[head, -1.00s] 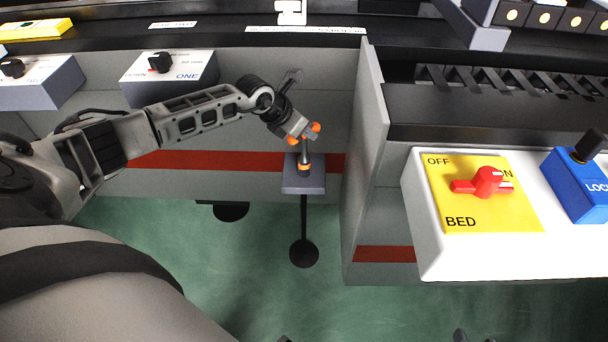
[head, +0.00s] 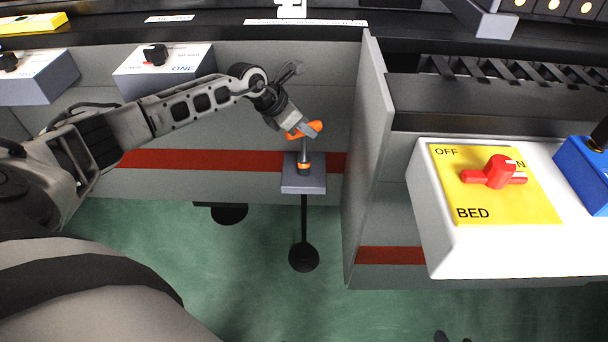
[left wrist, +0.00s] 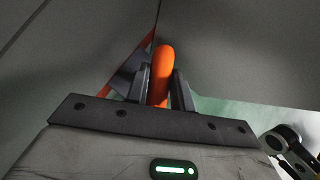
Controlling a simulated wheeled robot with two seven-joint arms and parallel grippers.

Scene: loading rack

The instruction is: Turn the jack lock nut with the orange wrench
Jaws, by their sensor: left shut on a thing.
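The orange wrench (head: 317,127) shows as a short orange bar at the top of a dark upright post (head: 304,153). The post stands on a small grey block (head: 303,187) and has an orange ring near its base. My left gripper (head: 308,131) is shut on the orange wrench. In the left wrist view the orange handle (left wrist: 161,75) stands between the two dark fingers (left wrist: 160,88). The lock nut cannot be told apart, as the gripper and wrench cover the post's top. My right gripper is not in view.
A grey upright panel (head: 367,150) stands close to the right of the post. Right of it is a white box with a yellow BED plate (head: 480,213) and red knob (head: 496,172).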

